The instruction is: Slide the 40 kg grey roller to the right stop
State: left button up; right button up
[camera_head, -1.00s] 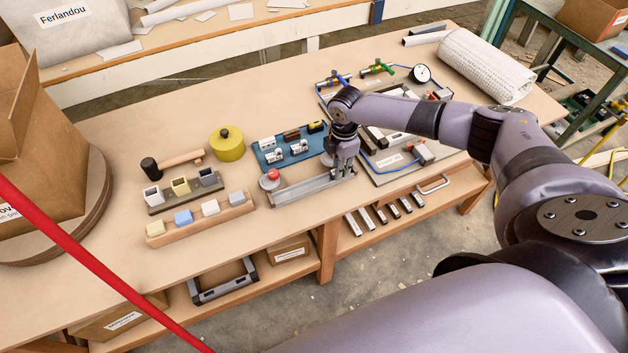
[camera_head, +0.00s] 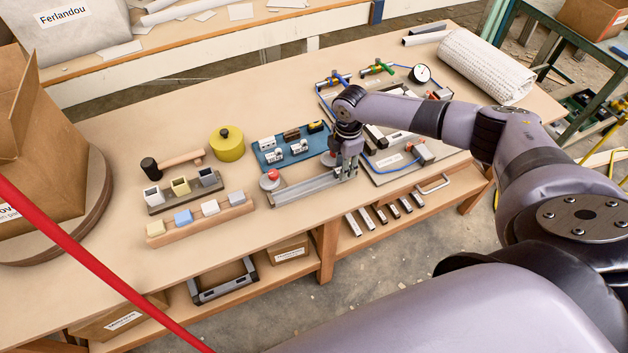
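A low grey metal rail (camera_head: 306,187) lies along the front edge of the workbench. My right gripper (camera_head: 349,174) points down at the rail's right end. Its fingers are small and dark here, and I cannot tell whether they are open or shut. A grey round piece with a red top (camera_head: 270,179) stands at the rail's left end. I cannot tell which piece is the grey roller, nor whether the gripper touches one. My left gripper is not in view.
A blue tray (camera_head: 291,150) with small parts sits behind the rail. A panel with blue hoses (camera_head: 385,178) lies to the right. A block row (camera_head: 203,221), a yellow pot (camera_head: 227,144) and a hammer (camera_head: 175,162) are to the left. The bench's back middle is clear.

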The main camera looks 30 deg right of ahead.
notch_tip(320, 180, up, 7)
jog(key=p, duration=0.7)
dwell(0.5)
dwell(0.3)
